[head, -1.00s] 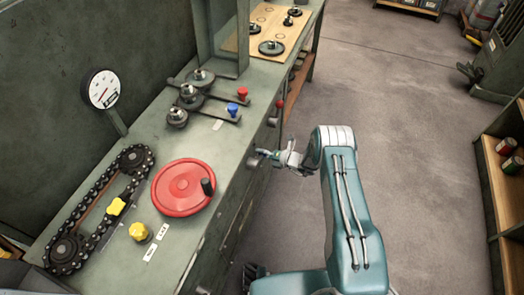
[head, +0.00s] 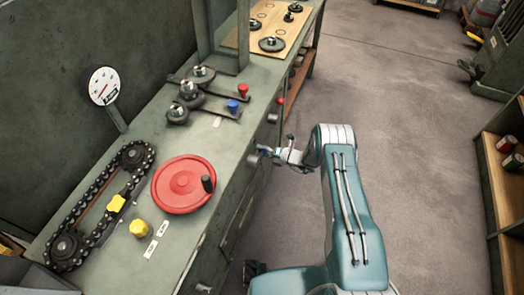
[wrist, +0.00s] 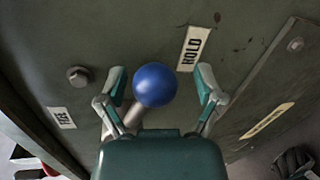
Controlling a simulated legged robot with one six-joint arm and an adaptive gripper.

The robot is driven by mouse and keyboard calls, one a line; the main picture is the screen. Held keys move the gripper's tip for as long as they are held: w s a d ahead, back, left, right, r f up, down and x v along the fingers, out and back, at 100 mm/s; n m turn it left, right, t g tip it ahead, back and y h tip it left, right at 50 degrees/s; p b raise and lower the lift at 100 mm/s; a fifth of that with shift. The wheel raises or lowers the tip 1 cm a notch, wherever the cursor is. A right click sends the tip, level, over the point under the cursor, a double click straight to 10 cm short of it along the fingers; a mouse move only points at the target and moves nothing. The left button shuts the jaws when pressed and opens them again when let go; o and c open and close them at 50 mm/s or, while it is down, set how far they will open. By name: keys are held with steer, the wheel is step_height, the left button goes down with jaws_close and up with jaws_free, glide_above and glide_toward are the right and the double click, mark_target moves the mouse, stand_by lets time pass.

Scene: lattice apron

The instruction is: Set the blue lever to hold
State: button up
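The blue lever (wrist: 155,85) shows in the wrist view as a round blue ball on a short grey stem leaning up and right from the lower left. My gripper (wrist: 160,74) is open, with one finger on each side of the ball and a gap on both sides. The white HOLD label (wrist: 193,48) is on the green panel, above and right of the ball. A smaller label (wrist: 62,117) is at the left, its word hard to read. In the head view my gripper (head: 266,152) is at the bench's front face; the lever is mostly hidden there.
A grey bolt-like stub (wrist: 78,75) stands out of the panel left of the ball.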

steer(key=v, duration=1.2)
stand_by(0.4)
steer(key=s+a+r+n+g+h, duration=0.1)
steer(key=s+r+n+g+h, duration=0.25)
steer(key=r+n, duration=0.9)
steer(key=s+a+r+n+g+h, duration=0.25)
steer(key=s+r+n, duration=0.35)
steer(key=r, duration=1.2)
steer(key=s+d+r+n+t+h, duration=0.2)
steer(key=s+d+r+n+h, duration=0.2)
steer(key=s+r+n, duration=0.3)
steer(key=s+d+r+n+t+h, duration=0.3)
steer(key=s+r+n, duration=0.4)
steer(key=s+n, duration=0.5)
steer(key=s+d+h, duration=0.1)
steer(key=s, duration=0.3)
steer(key=shift+d+r+h, duration=0.3)
steer(key=shift+d+r, duration=0.1)
